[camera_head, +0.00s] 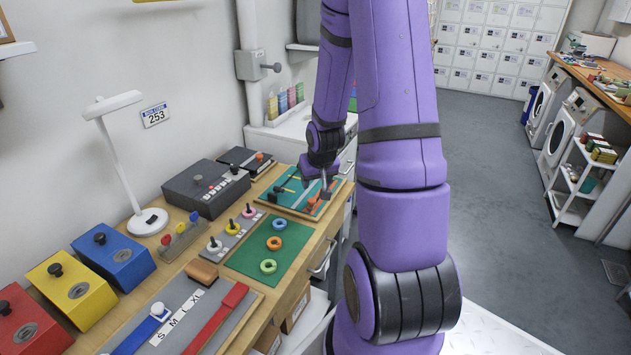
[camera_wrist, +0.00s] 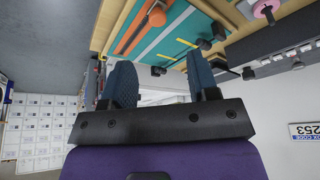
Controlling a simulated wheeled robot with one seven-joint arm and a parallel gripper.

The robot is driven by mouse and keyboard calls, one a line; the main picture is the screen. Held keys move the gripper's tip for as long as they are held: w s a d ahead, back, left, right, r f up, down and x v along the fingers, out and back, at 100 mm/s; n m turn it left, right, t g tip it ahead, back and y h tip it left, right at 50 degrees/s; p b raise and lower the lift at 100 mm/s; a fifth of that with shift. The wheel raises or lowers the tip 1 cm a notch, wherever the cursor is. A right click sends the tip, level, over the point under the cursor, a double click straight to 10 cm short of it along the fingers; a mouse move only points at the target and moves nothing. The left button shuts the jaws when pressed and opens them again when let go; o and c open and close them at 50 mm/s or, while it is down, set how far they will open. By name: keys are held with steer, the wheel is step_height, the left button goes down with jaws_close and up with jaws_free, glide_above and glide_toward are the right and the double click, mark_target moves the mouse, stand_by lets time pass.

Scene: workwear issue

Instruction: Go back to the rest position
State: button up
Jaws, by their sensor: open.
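My gripper (camera_head: 326,184) is at the far part of the wooden bench, near the teal tool board (camera_head: 295,197); its fingers are partly hard to make out there. In the wrist view my gripper (camera_wrist: 165,85) shows two dark blue fingers spread apart with nothing between them. The teal board (camera_wrist: 180,35) with an orange-handled tool (camera_wrist: 155,15) shows beyond the fingers. I cannot tell the exact gap between fingers and board. My purple arm reaches across the middle of the head view and hides part of the bench's right edge.
The bench also bears a green mat (camera_head: 258,252) with rings, a dark box (camera_head: 205,188), a white lamp (camera_head: 148,221), and yellow (camera_head: 72,290) and blue (camera_head: 113,257) boxes. Grey floor (camera_head: 490,150) is open to the right. A white cart (camera_head: 572,185) stands at the right.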

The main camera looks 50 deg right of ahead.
stand_by(0.4)
steer(key=s+a+r+n, duration=0.1)
steer(key=a+r, duration=0.5)
steer(key=r, duration=0.3)
steer(key=s+a+r+n, duration=0.1)
steer(key=a+r+n, duration=0.1)
steer(key=a+r, duration=0.6)
steer(key=s+a+r+n+t+y, duration=0.1)
steer(key=s+a+r+n+y, duration=0.1)
steer(key=s+a+r, duration=0.9)
steer(key=s+r, duration=0.1)
steer(key=s, duration=0.3)
steer(key=shift+a+r+n, duration=0.15)
steer(key=shift+r+n, duration=0.1)
steer(key=shift+n, duration=0.15)
stand_by(1.1)
